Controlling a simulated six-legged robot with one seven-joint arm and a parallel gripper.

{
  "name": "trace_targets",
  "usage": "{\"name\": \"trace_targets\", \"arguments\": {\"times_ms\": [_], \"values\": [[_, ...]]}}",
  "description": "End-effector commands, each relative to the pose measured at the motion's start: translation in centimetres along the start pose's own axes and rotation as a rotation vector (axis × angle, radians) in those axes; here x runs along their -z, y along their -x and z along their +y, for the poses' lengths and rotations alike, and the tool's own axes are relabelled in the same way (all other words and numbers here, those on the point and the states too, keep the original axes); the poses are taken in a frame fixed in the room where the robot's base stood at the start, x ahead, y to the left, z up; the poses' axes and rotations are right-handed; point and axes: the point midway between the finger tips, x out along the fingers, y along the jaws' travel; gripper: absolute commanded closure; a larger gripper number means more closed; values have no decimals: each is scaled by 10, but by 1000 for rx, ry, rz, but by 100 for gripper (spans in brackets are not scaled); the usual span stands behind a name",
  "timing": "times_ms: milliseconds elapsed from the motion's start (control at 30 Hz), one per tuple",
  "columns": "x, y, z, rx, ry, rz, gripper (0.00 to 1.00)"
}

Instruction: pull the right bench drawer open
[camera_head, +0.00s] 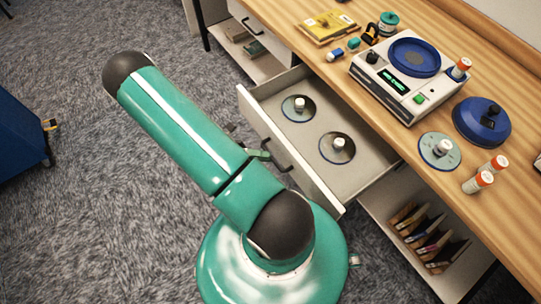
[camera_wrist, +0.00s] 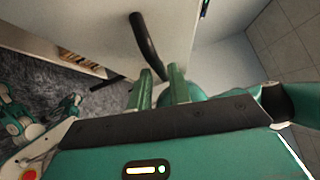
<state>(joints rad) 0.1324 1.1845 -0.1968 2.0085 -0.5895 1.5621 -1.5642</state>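The right bench drawer (camera_head: 305,178) is pulled out from under the wooden bench in the head view, with its pale interior showing. Two discs with white-topped knobs (camera_head: 299,105) (camera_head: 337,148) lie in it. Its black bar handle (camera_head: 284,164) is on the front face, and the curved handle also shows in the wrist view (camera_wrist: 146,45). My gripper (camera_head: 262,154) is at the handle, partly hidden by my arm. In the wrist view its two green fingers (camera_wrist: 161,80) stand apart, with the handle's near end at the gap. Firm contact cannot be told.
A scale (camera_head: 402,75), a blue disc (camera_head: 482,122), a knobbed disc (camera_head: 440,150) and orange-capped vials (camera_head: 478,181) stand on the bench. A shelf with folders (camera_head: 428,238) is below. Carpet at left is mostly clear.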

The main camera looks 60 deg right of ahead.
Motion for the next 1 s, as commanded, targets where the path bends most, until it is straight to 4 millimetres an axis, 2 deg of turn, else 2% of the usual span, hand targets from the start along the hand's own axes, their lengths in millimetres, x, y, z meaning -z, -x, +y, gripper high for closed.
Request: {"name": "trace_targets", "arguments": {"times_ms": [300,500,667,1000], "values": [[-1,71,1,-3,-1,-2,81],[-1,100,0,-2,-1,-1,81],[-1,108,0,-2,0,0,81],[-1,107,0,-1,0,-1,81]]}}
